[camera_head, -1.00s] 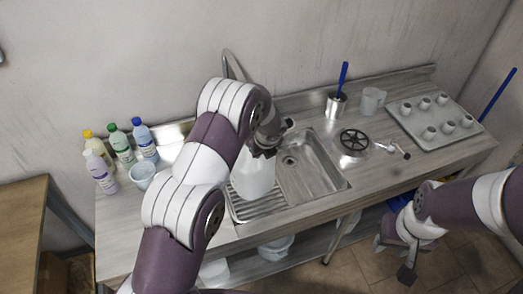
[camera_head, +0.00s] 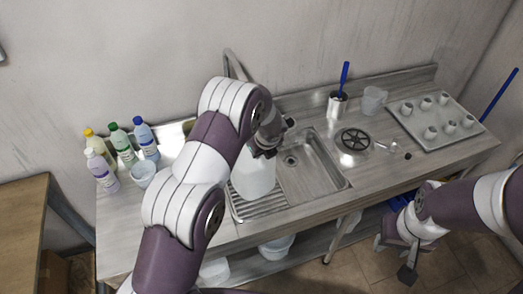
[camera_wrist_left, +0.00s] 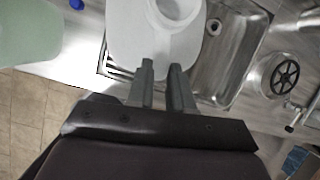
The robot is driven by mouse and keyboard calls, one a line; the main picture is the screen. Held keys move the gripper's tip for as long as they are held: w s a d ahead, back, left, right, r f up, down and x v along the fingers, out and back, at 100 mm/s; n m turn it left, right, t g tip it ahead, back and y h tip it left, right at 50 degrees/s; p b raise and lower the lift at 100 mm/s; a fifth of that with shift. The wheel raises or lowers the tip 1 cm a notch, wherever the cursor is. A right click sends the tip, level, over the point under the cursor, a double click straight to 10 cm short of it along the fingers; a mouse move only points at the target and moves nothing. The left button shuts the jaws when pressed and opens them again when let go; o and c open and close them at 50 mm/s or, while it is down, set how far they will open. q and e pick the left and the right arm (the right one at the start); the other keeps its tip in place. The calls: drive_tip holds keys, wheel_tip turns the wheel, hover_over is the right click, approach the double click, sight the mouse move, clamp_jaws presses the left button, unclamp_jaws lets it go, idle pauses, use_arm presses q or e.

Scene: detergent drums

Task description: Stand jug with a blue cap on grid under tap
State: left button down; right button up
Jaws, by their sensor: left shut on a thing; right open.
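A white jug (camera_head: 254,178) is at the ribbed grid (camera_head: 262,208) on the left of the sink. It looks upright; I cannot tell whether its base touches the grid. My left gripper (camera_head: 266,150) is at its upper part, shut on it. In the left wrist view the gripper's fingers (camera_wrist_left: 163,72) meet the jug (camera_wrist_left: 140,35) near its neck; no blue cap shows on it. A grey tap (camera_head: 232,62) is partly visible behind my left arm. My right gripper (camera_head: 393,255) is open and empty, in front of the counter.
Several bottles (camera_head: 122,145) and a small tub (camera_head: 142,173) stand on the left. The sink basin (camera_head: 311,167) is empty. On the right are a black wheel-like part (camera_head: 353,140), a clear cup (camera_head: 373,99) and a tray (camera_head: 420,135) of small cups. A pale green thing (camera_wrist_left: 28,30) fills the wrist view's left.

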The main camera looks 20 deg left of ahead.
use_arm(q)
drive_tip(key=shift+f, duration=0.4)
drive_tip(key=c, duration=0.9)
unclamp_jaws()
drive_tip(key=shift+c, duration=0.2)
